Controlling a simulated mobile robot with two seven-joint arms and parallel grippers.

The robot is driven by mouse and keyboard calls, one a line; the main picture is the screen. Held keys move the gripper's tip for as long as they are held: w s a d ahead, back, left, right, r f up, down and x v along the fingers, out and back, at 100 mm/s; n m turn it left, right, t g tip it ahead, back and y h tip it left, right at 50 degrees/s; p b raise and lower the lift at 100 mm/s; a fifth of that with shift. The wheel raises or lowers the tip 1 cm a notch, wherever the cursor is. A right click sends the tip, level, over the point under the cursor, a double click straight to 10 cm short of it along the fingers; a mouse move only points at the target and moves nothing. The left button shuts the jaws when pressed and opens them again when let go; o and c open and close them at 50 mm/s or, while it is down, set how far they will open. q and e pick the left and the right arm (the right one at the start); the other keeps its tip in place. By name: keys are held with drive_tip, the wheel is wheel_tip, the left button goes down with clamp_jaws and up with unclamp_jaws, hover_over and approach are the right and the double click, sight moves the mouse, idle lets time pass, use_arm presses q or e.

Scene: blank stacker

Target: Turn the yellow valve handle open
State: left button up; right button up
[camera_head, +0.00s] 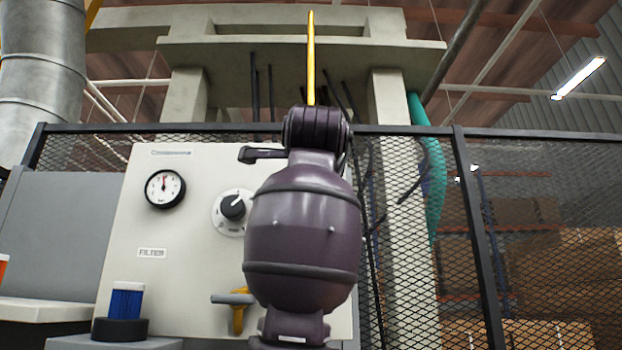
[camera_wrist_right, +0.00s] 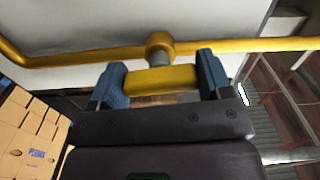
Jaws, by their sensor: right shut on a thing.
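The yellow valve handle (camera_wrist_right: 160,80) lies crosswise between the two blue fingers of my right gripper (camera_wrist_right: 161,82) in the right wrist view. The fingers are shut on it, one at each side. Behind it are a short grey stem and a round yellow fitting (camera_wrist_right: 160,42) on a yellow pipe (camera_wrist_right: 90,56). In the head view, a small yellow part of the valve (camera_head: 238,318) shows low on the white panel (camera_head: 190,250), left of my arm. My arm hides most of that area and the right gripper there. My left gripper is in neither view.
The panel carries a round gauge (camera_head: 165,189) and a black dial knob (camera_head: 232,207). A blue filter cup (camera_head: 126,300) stands at lower left. A mesh fence (camera_head: 540,200) runs behind. Cardboard boxes (camera_wrist_right: 30,135) show at left in the wrist view.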

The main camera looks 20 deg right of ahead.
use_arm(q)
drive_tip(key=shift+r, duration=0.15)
use_arm(e)
drive_tip(key=shift+m, duration=0.6)
drive_tip(key=o, duration=0.9)
